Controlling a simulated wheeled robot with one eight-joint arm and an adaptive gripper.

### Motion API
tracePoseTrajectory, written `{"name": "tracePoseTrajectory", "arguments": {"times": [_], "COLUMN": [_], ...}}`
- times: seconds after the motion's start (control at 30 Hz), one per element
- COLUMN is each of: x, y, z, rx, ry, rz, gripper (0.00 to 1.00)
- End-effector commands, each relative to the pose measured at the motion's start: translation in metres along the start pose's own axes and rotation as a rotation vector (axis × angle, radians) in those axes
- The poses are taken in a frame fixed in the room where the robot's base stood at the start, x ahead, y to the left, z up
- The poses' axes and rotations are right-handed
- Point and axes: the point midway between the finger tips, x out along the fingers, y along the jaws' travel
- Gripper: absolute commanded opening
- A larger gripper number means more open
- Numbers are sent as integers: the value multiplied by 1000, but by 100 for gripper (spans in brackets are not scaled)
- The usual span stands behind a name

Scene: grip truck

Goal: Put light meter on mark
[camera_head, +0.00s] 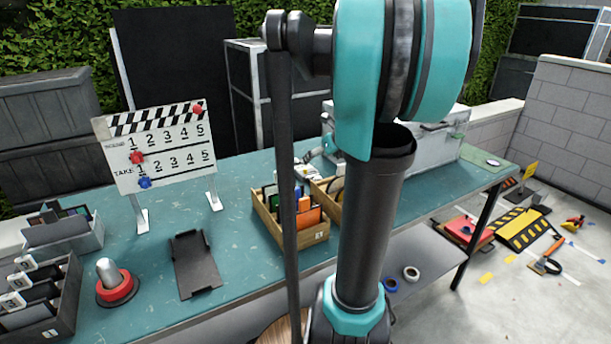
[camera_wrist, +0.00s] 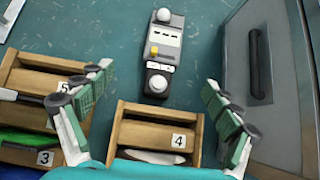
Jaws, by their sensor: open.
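The light meter (camera_wrist: 160,50) lies on the teal tabletop in the wrist view. It has a grey and black body, a small display, a yellow button and a pale dome near each end. My gripper (camera_wrist: 158,106) is open and empty, its two green-padded fingers spread wide on either side of the picture. The meter shows beyond the fingertips, between their lines, and is not held. In the head view my arm hides much of the gripper area. A small pale round spot (camera_head: 492,163) shows at the table's right end; I cannot tell whether it is the mark.
Wooden box 4 (camera_wrist: 163,108) stands between the fingers, with another wooden box (camera_wrist: 42,76) at left. A grey case (camera_wrist: 250,90) stands at right. In the head view, a clapperboard (camera_head: 160,147), red button (camera_head: 116,286) and black tray (camera_head: 195,264) occupy the table's left.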

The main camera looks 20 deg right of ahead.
Motion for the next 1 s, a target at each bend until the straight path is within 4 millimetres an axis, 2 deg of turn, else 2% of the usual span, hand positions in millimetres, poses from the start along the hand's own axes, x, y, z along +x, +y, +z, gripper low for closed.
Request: {"name": "tracePoseTrajectory", "arguments": {"times": [0.1, 0.5, 0.87, 1.0], "x": [20, 79, 101, 117], "y": [0, 0, -1, -5], "z": [1, 0, -1, -2], "rx": [-3, -4, -4, -4], "ry": [1, 1, 2, 2], "rz": [1, 1, 1, 1], "gripper": [90, 90, 90, 90]}}
